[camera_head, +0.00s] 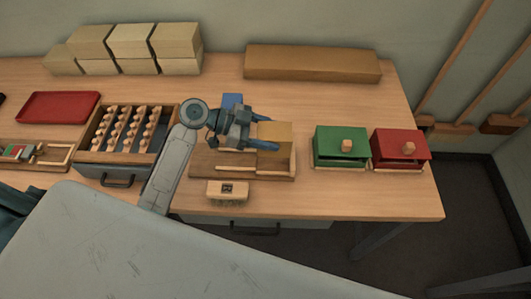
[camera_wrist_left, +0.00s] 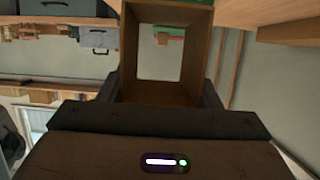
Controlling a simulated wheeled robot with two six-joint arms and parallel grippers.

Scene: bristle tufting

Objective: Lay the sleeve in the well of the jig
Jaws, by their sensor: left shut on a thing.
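The sleeve is an open-ended tan rectangular tube (camera_head: 277,131), over the right part of the jig in the head view. The wooden jig (camera_head: 205,163) is a flat board with raised light strips near its right end. My left gripper (camera_head: 268,133) is shut on the sleeve, with a blue finger on either side. The left wrist view looks through the open tube of the sleeve (camera_wrist_left: 130,50), between the fingers. The sleeve and arm hide much of the well, and I cannot tell whether the sleeve touches the jig. My right gripper is not in view.
A brush block (camera_head: 228,190) stands in front of the jig. A green box (camera_head: 341,146) and a red box (camera_head: 400,148) stand to the right. A pegged drawer tray (camera_head: 128,130) and a red tray (camera_head: 58,106) are left. Pale blocks (camera_head: 130,40) and a brown bar (camera_head: 312,63) lie behind.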

